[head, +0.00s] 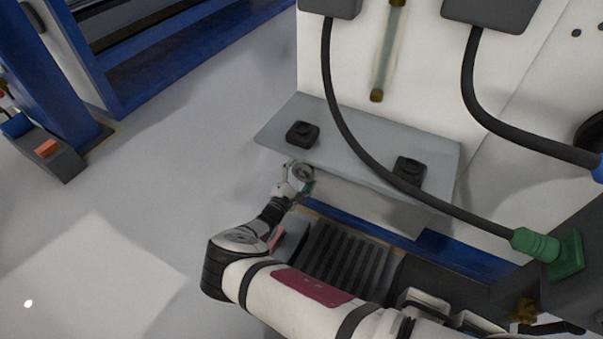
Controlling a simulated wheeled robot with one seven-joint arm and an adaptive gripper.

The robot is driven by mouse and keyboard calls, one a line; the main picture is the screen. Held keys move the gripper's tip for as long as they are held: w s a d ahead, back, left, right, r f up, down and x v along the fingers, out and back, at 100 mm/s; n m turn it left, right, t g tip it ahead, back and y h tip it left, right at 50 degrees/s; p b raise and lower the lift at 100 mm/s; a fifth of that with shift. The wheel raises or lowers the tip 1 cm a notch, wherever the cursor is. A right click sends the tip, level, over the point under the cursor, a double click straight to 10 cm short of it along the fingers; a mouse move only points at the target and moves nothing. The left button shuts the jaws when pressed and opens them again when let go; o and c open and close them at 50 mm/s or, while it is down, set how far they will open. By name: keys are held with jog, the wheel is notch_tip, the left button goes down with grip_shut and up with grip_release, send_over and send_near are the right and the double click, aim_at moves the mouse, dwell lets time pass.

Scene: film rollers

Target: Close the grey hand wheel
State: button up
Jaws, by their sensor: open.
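I cannot make out a grey hand wheel for certain in the head view. A dark round part (591,130), cut off by the right edge, may be a wheel, but its kind is unclear. My gripper (303,188) is small in the picture, at the end of my arm, just in front of the grey shelf's front edge. It is open, with nothing visible in it. Its fingertips are mostly hidden by my wrist.
The grey shelf (365,158) on the white cabinet (430,70) bears two black knob-like blocks, left (303,133) and right (409,170). A black hose (350,135) crosses it to a green fitting (545,250). A brass valve (525,310) sits lower right.

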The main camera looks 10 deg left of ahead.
jog(key=v, duration=1.2)
dwell(0.4)
